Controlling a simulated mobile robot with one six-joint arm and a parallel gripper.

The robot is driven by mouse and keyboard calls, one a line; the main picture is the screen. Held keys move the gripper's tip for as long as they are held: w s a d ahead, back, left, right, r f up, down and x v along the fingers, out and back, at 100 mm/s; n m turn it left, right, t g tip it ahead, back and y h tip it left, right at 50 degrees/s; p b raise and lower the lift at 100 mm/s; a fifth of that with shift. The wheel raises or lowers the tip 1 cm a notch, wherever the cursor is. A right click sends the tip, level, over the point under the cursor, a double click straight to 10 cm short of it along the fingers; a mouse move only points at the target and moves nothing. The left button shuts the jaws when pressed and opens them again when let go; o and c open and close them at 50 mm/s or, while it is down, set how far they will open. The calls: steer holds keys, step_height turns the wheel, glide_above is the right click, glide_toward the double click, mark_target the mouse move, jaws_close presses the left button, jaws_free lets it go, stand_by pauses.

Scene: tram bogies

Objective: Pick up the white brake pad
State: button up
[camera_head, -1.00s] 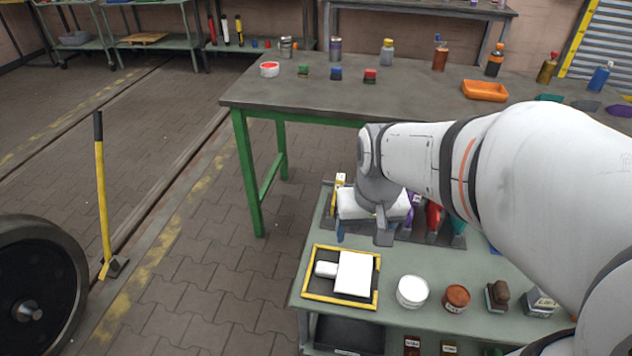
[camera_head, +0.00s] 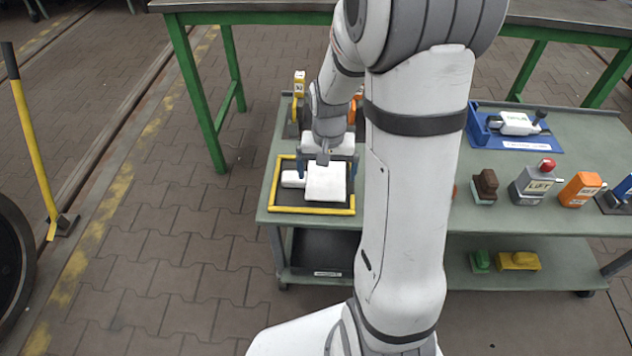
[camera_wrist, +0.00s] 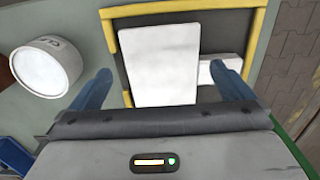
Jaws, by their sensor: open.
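A black tray with a yellow rim (camera_head: 277,185) sits at the near left of the green cart. In it lie a larger flat white block (camera_head: 326,184) and a smaller white block (camera_head: 292,179) against its left side. The large one looks like the brake pad, but I see no label. In the wrist view the large block (camera_wrist: 165,62) lies ahead of my fingertips, between their lines, and the small block (camera_wrist: 220,72) is by the right finger. My gripper (camera_head: 328,168) is open and empty, above the tray's far part. Its height above the block is hard to tell.
A white round tub (camera_wrist: 45,68) stands left of the tray in the wrist view. My arm hides the cart's middle in the head view. A green-legged table is behind.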

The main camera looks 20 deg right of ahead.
mark_target(325, 187)
step_height(325, 187, down, 5)
steer(key=shift+a+r+b, duration=0.1)
steer(key=shift+b, duration=0.85)
steer(key=shift+c, duration=0.2)
steer(key=shift+r, duration=0.1)
steer(key=c, duration=1)
